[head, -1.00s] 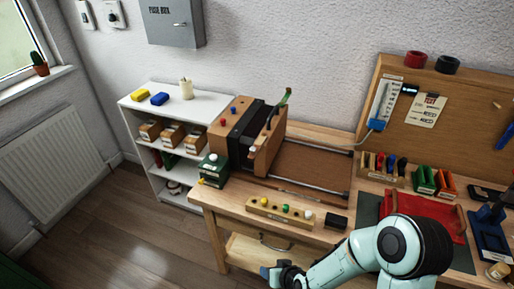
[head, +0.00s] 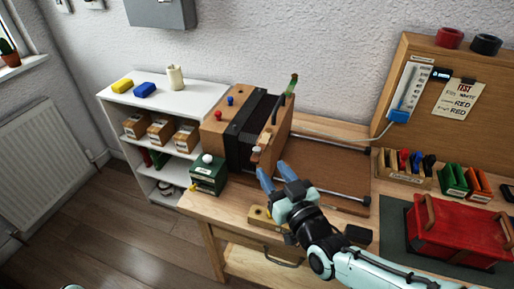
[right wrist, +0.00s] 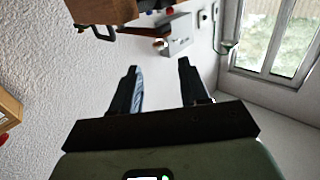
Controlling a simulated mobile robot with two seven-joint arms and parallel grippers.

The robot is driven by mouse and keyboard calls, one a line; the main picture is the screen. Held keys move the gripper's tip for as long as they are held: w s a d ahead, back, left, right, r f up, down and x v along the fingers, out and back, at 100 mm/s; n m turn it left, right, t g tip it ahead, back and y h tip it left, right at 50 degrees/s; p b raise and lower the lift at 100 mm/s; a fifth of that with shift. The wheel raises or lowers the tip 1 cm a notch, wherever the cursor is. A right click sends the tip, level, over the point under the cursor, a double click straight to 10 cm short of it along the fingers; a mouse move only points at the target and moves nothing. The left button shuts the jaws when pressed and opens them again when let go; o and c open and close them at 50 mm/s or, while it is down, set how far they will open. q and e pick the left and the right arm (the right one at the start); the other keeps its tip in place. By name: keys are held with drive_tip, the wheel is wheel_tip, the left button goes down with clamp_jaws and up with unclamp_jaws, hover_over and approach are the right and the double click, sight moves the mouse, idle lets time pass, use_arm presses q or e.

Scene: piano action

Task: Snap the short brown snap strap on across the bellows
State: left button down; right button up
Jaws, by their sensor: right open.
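The black bellows (head: 243,135) stand between a wooden block (head: 219,125) on the left and an upright wooden board (head: 274,145) on the right, at the bench's left end. I cannot make out the short brown snap strap clearly. My right gripper (head: 274,171) is open, its blue fingertips just in front of the board's lower near edge and right of the bellows. In the right wrist view its two fingers (right wrist: 158,67) are apart with nothing between them.
A green box (head: 208,176) with a white knob stands at the bench's front left corner. A wooden strip (head: 259,217) lies partly behind my right gripper. Metal rails (head: 340,193) run right of the board. A red case (head: 455,232) stands at the right.

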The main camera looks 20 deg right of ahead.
sight(259, 152)
drive_tip(key=w, duration=0.3)
drive_tip(key=w+a, duration=0.1)
drive_tip(key=w, duration=0.2)
drive_tip(key=w+p, duration=0.1)
drive_tip(key=w, duration=0.2)
drive_tip(key=shift+w+a, duration=0.15)
drive_tip(key=shift+a, duration=0.2)
drive_tip(key=shift+c, duration=0.3)
clamp_jaws()
